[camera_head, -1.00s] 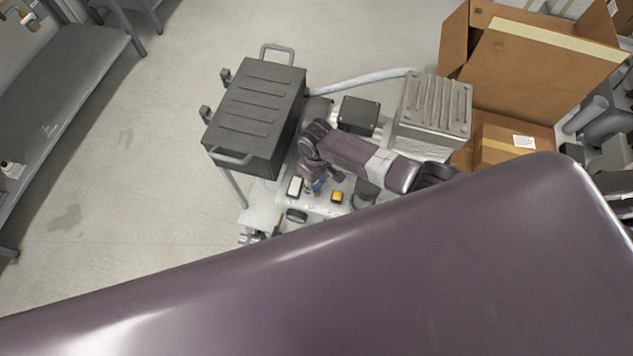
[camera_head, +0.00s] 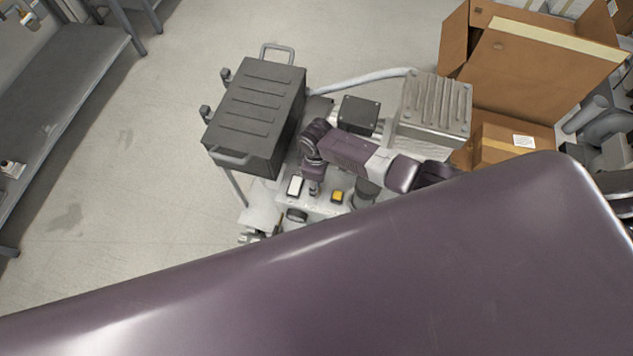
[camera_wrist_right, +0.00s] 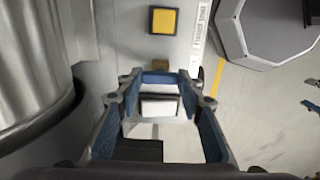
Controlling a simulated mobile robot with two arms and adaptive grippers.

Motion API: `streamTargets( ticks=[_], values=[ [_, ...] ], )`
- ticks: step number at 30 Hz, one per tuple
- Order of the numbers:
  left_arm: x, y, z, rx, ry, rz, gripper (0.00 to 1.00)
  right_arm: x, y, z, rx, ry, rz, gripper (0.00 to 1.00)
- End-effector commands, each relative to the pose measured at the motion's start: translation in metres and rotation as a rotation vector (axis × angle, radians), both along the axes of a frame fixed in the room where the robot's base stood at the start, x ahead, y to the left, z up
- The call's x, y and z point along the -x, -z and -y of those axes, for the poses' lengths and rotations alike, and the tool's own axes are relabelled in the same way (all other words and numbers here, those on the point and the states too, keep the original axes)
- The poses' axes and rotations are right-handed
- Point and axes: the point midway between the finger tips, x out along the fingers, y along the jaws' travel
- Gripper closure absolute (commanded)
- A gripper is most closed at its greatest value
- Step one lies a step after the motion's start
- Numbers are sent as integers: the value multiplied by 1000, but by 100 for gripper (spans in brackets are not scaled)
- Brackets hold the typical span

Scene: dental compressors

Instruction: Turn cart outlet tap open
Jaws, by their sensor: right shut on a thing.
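The outlet tap shows in the right wrist view as a blue handle (camera_wrist_right: 157,78) with a small brass-coloured part (camera_wrist_right: 160,65) beside it. My right gripper (camera_wrist_right: 156,84) is shut on the blue handle, which spans the gap between its two blue-padded fingertips. In the head view my right gripper (camera_head: 314,189) points down at the cart (camera_head: 260,208), between a white switch and a yellow button. The tap is hidden there by the gripper. I cannot tell the tap's exact angle. My left gripper is not in view.
A yellow button (camera_wrist_right: 163,21) and a white switch (camera_wrist_right: 158,107) sit on the panel either side of the tap. A dark ribbed box (camera_head: 255,112) and a grey finned unit (camera_head: 435,105) flank my arm. My own large purple part covers the head view's bottom.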

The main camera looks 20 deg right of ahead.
Motion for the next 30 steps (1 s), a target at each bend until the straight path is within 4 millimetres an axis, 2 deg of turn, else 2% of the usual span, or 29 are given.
streamTargets(
  ticks=[8,9,13,23,30],
  values=[
    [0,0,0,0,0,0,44,1,0,0,2,-4,-1,90],
    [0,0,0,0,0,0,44,1,0,0,2,-4,-1,63],
    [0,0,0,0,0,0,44,1,0,0,2,-3,-1,49],
    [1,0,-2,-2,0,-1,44,0,-1,0,0,-2,0,48],
    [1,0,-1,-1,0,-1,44,-1,-24,0,-1,-3,3,48]
  ],
)
